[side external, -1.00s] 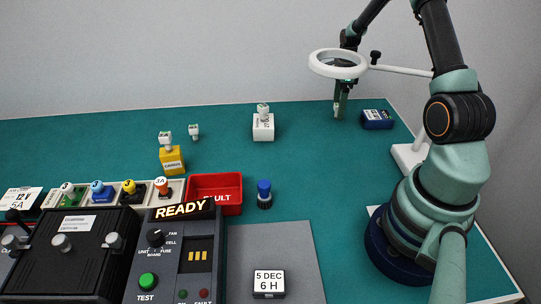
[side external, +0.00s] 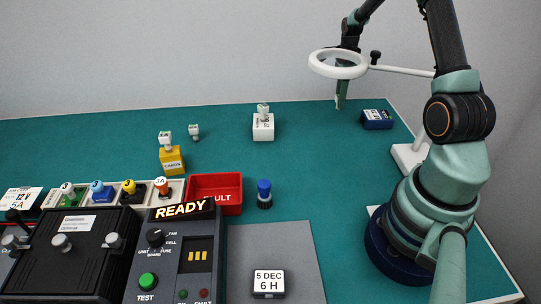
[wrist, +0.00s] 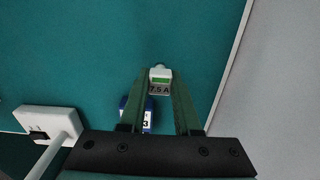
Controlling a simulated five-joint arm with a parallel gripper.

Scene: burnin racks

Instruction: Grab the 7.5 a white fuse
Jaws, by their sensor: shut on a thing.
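The 7.5 A white fuse (wrist: 160,73) shows in the wrist view, with a white top, a green band and a grey "7.5 A" label. It sits between the fingertips of my gripper (wrist: 160,80), which is shut on it. In the side view my gripper (side external: 340,101) points down behind the magnifier ring, and the small pale fuse at its tips is hard to make out. It appears to be held above the teal mat.
A blue block (side external: 377,119) lies just right of my gripper. A white magnifier ring (side external: 338,64) is on an arm nearby. Other white fuses stand on a white block (side external: 263,130), a yellow block (side external: 172,163) and the mat. A red bin (side external: 228,206) is at centre.

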